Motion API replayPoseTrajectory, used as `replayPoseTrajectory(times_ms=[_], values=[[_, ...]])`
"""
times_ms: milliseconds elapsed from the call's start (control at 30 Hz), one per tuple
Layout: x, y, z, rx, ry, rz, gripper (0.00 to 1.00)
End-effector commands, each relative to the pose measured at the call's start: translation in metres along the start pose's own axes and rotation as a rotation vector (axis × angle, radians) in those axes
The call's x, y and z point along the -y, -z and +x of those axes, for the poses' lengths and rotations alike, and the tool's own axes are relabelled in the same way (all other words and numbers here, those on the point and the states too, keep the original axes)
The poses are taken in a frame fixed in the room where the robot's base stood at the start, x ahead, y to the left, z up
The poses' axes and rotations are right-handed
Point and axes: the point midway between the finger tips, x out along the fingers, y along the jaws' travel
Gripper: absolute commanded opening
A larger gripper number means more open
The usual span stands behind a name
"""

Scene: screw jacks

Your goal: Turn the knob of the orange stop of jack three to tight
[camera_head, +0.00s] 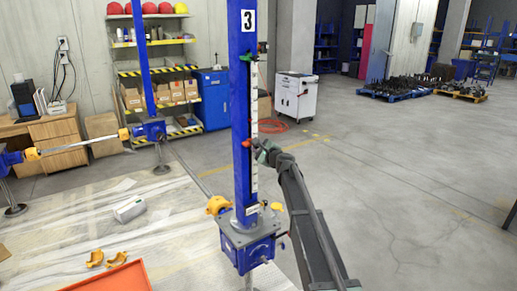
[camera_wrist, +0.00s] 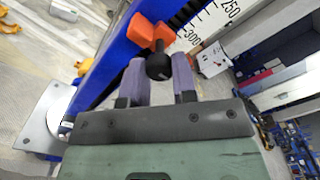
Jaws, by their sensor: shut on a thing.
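Jack three is the blue upright column (camera_head: 242,120) with the number plate "3" (camera_head: 249,20) at its top and a white scale (camera_head: 254,120) along its side. The orange stop (camera_head: 246,143) sits about midway up this column; in the wrist view it is an orange block (camera_wrist: 142,31) against the blue column near the scale. Its black knob (camera_wrist: 158,68) sticks out towards my gripper. My gripper (camera_head: 261,149) reaches in from the right; in the wrist view its two purple-grey fingers (camera_wrist: 158,77) are shut on the knob, one on each side. The knob's far side is hidden.
A blue gearbox (camera_head: 247,243) with yellow couplings (camera_head: 217,205) is at the column's foot. An orange tray (camera_head: 112,279) and yellow parts (camera_head: 106,259) lie at the lower left. A white cabinet (camera_head: 296,96) stands behind.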

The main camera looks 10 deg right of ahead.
Motion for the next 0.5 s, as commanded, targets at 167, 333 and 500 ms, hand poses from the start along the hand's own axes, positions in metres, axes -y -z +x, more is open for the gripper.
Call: replayPoseTrajectory(times_ms=[167,333,500], values=[[-0.0004,0.0001,-0.0008,0.000,0.000,0.000,0.02],[-0.0003,0.0001,-0.0005,0.000,0.000,-0.001,0.51],[-0.0002,0.0000,-0.0003,0.000,0.000,-0.001,0.52]])
